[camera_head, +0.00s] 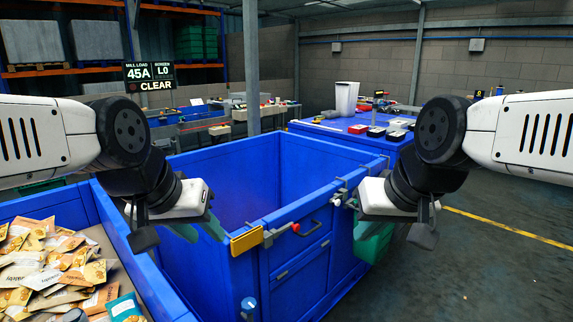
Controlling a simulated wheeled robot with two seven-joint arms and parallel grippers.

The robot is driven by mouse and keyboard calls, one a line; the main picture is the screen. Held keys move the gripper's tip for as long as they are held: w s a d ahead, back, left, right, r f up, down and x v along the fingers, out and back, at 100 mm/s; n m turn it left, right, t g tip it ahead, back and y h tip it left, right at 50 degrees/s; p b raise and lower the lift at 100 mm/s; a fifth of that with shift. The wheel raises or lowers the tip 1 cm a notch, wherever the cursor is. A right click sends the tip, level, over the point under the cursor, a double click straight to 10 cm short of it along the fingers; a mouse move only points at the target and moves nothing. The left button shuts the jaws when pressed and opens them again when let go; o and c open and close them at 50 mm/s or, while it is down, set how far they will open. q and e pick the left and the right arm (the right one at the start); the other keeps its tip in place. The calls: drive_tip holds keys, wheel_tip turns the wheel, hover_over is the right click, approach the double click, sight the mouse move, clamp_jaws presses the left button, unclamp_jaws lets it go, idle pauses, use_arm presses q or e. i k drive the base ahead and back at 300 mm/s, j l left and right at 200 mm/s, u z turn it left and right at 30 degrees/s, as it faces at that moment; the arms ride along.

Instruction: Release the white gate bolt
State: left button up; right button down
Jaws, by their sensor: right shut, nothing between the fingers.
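The blue bin (215,172) has a gate on its front right side, with latch hardware along the top edge. A small white piece (336,202) sits on the grey fittings by the corner post, which may be the white gate bolt; I cannot tell for sure. A bar with a red end (296,228) and a yellow plate (246,240) lie along the same edge. My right gripper (424,232) is shut and empty, to the right of the fittings. My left gripper (165,234) hangs over the bin's left edge; its finger gap is unclear.
A blue container of food packets (45,262) stands at the lower left. Behind, a blue table (330,131) holds a white bin (346,98) and red and black items. Floor at the right is clear.

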sight(334, 199)
drive_tip(key=i+l, duration=0.2)
drive_tip(key=i+l+u, duration=0.1)
drive_tip(key=l, duration=0.3)
drive_tip(key=i+l, duration=0.25)
drive_tip(key=i+l+u, duration=0.1)
drive_tip(key=i, duration=0.45)
